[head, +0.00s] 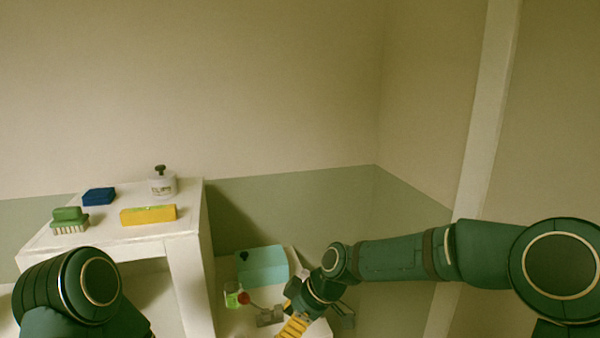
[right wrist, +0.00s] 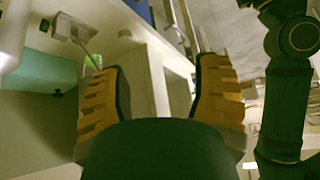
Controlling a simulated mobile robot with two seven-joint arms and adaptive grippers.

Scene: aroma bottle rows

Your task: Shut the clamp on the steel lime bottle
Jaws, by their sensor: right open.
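A small pale container with lime green on it (head: 232,296) stands on the low white surface; I cannot tell if it is the steel lime bottle. A red ball (head: 244,298) is beside it, apparently on a rod from a grey block (head: 267,316), which looks like the clamp. Whether the clamp is shut does not show. My right gripper (head: 293,326) is to the right of the block, cut by the lower edge. In the right wrist view its orange fingers (right wrist: 160,85) are apart and empty; a grey block with a rod (right wrist: 64,28) and a green patch (right wrist: 93,62) lie beyond the left finger.
A teal box (head: 262,267) stands behind the container. A higher white table (head: 100,240) at the left bears a green brush (head: 70,218), a blue block (head: 99,196), a yellow bar (head: 148,215) and a white bottle with a dark top (head: 162,184). Floor to the right is clear.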

